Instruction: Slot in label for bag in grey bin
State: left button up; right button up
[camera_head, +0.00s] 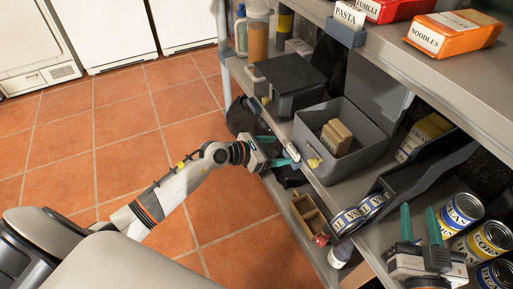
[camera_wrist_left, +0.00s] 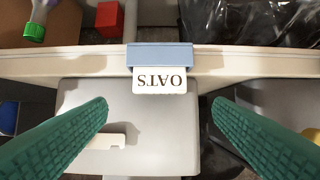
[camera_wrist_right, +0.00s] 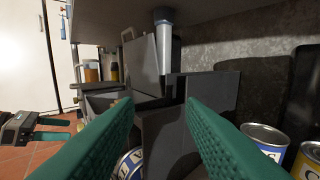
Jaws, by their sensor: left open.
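The grey bin (camera_head: 379,155) stands open on the shelf with a tan bag (camera_head: 337,136) inside. My left gripper (camera_head: 275,150) is at the shelf's front edge before the bin, open and empty. In the left wrist view, a white label (camera_wrist_left: 160,80) reading OATS, upside down, sits in a blue-grey holder (camera_wrist_left: 160,55) on the shelf edge. It lies ahead of the gap between my green fingertips, apart from both. My right gripper (camera_head: 420,223) is open and empty near the cans at lower right; its spread fingers also show in the right wrist view (camera_wrist_right: 160,105).
A closed dark bin (camera_head: 287,80) stands left of the grey bin. Cans (camera_head: 460,212) and a dark tilted bin (camera_head: 425,180) are to the right. The upper shelf holds a PASTA label (camera_head: 349,15) and an orange noodles box (camera_head: 452,35). Tiled floor (camera_head: 110,125) at left is clear.

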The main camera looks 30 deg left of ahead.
pick_arm(q)
jog(key=p+v, duration=0.1)
jog(key=v, duration=0.6)
jog(key=s+d+r+n+t+y, duration=0.15)
jog(key=r+n+t, duration=0.35)
jog(key=n, duration=0.5)
jog(key=s+d+r+n+t+h, duration=0.1)
jog(key=s+d+r+n+t, duration=0.15)
jog(key=r+n, duration=0.5)
jog(key=s+d+f+n+g+y, duration=0.2)
jog(key=s+f+n, duration=0.1)
jog(key=n, duration=0.9)
jog(key=s+d+f+n+g+y, duration=0.1)
jog(key=s+n, duration=0.4)
jog(key=n, duration=0.6)
notch_tip(320, 180, down, 3)
jog(key=shift+d+r+n+g+y, duration=0.25)
jog(key=shift+d+n+g+y, duration=0.15)
jog(key=shift+g+y, duration=0.5)
pick_arm(e)
notch_tip(320, 180, down, 6)
jog(key=s+d+g+h, duration=0.1)
jog(key=g, duration=0.3)
jog(key=shift+s+d+h, duration=0.2)
jog(key=shift+s+h, duration=0.1)
jog(key=shift+s, duration=0.05)
jog(key=shift+r, duration=0.1)
